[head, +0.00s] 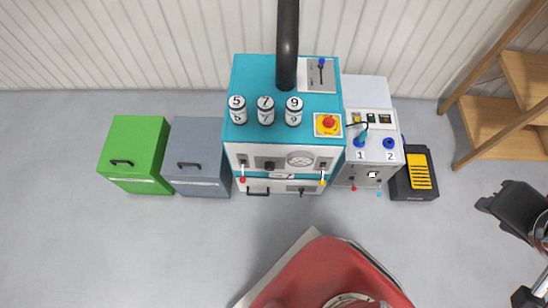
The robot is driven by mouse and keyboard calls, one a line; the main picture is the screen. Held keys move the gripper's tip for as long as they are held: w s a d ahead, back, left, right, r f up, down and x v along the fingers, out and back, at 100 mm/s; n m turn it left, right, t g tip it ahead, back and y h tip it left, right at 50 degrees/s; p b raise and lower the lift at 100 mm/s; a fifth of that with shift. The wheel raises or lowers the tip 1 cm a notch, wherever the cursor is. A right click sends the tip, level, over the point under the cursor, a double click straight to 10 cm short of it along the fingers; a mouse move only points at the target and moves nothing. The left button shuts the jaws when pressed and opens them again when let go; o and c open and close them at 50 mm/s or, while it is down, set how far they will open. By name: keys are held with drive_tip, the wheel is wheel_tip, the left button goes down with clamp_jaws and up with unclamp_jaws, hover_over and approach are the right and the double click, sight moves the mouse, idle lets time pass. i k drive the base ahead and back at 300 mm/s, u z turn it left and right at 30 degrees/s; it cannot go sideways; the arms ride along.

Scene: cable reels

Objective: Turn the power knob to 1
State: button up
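A teal machine (262,80) stands against the wall with a grey control cabinet (358,92) at its right. Its white front has a small dark knob (269,165) beside a round gauge (300,158). The cabinet top has a blue-green handle (362,137) by the label 1 and a blue knob (388,143) by the label 2. I cannot tell which control is the power knob or read its setting. Dark parts of what looks like my gripper (508,205) show at the right edge, well apart from the controls and partly cut off; its opening is unclear.
Three numbered white cylinders (266,110) and a red button on yellow (328,124) are on the machine top. Green (135,150) and grey (197,150) cabinets stand left. A black-yellow box (420,176) and wooden shelf (515,95) stand right.

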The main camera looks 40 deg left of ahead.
sight(269, 166)
drive_tip(key=z, duration=0.05)
drive_tip(key=k, duration=1.4)
drive_tip(key=u, duration=1.95)
drive_tip(key=i, duration=1)
drive_tip(key=u, duration=0.05)
